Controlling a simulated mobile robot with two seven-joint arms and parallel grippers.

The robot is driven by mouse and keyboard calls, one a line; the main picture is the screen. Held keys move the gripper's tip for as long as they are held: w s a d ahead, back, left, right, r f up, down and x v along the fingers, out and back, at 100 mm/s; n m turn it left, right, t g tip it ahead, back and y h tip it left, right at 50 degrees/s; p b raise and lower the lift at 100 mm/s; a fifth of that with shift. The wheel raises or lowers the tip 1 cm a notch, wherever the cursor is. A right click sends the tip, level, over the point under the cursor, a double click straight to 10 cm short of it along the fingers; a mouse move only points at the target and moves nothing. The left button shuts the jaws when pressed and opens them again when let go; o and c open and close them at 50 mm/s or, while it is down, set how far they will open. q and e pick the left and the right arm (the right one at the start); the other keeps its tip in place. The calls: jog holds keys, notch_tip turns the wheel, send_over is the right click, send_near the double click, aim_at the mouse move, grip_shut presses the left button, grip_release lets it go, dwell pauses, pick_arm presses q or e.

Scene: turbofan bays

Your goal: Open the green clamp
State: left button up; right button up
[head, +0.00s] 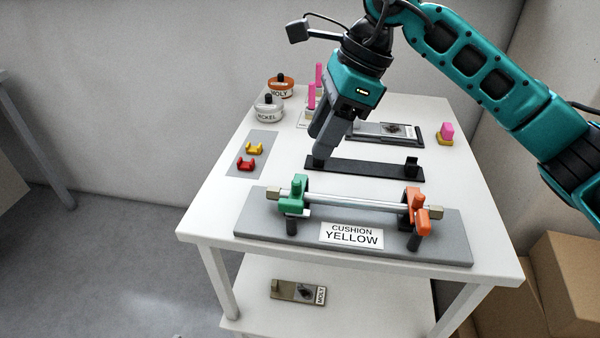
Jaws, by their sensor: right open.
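The green clamp (293,198) sits around the left part of a silvery tube (350,202) on a grey plate (450,238). An orange clamp (416,209) is at the tube's right part, with a lever-like piece hanging toward the front. Whether the green clamp is latched is too small to tell. My right gripper (322,152) points down behind the green clamp, a little to its right in the picture, and is apart from it. It is open, with nothing seen between its fingers. My left gripper is not in view.
A black bracket bar (365,170) lies just behind the tube, close to my right gripper. Yellow (254,148) and red (246,163) pieces lie on a grey mat at left. Labelled pots (268,110) and pink-handled items (312,96) stand behind. A sign reads "CUSHION YELLOW" (351,235).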

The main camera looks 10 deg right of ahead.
aim_at(297, 181)
jog(key=x, duration=0.9)
jog(key=shift+c, duration=0.4)
grip_shut()
